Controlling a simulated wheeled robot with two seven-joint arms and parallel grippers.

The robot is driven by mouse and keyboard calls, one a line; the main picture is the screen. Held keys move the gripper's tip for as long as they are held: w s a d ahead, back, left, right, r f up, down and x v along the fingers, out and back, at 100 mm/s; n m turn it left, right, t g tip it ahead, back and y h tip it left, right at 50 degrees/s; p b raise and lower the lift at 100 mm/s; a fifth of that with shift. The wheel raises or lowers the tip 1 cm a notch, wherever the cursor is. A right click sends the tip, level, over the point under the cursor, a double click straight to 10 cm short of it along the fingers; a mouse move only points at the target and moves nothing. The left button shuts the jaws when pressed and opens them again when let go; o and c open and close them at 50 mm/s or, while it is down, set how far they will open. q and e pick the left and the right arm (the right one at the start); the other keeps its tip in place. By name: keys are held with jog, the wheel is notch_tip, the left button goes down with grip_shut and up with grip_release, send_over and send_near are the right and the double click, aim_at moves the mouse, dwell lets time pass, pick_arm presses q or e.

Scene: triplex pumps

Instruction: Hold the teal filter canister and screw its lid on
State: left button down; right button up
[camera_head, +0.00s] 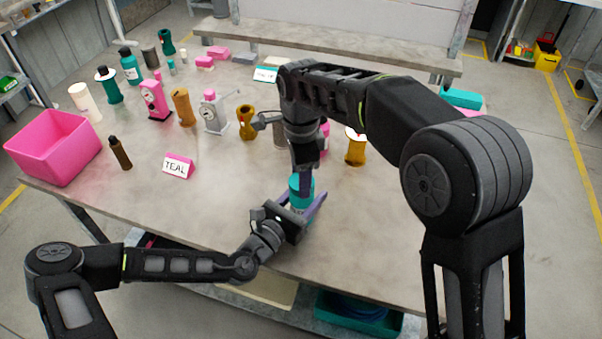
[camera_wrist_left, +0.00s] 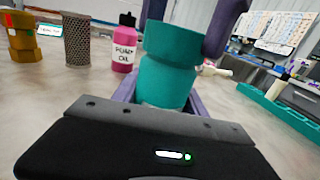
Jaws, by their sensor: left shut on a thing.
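The teal filter canister (camera_head: 300,205) stands upright near the front middle of the table, partly hidden by my grippers. My left gripper (camera_head: 304,212) is shut on it from the front, with purple fingers on both sides. In the left wrist view the teal canister (camera_wrist_left: 165,85) shows a wider upper part, which looks like the lid (camera_wrist_left: 175,42); I cannot tell how it is seated. My right gripper (camera_head: 303,172) points down directly above the canister. Its purple fingers (camera_wrist_left: 190,15) flank the top in the left wrist view; I cannot tell whether they grip it.
A pink bin (camera_head: 52,147) stands at the table's left edge. The table around the sign's right is clear. A pink oil bottle (camera_wrist_left: 125,45) shows behind the canister.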

jog(key=shift+f, duration=0.1)
jog(key=m, duration=0.3)
jog(key=shift+m, duration=0.3)
jog(key=m, duration=1.1)
jog(key=shift+f, duration=0.2)
jog(key=shift+r+m, duration=0.15)
jog(key=shift+m, duration=1.05)
jog(key=o, duration=1.3)
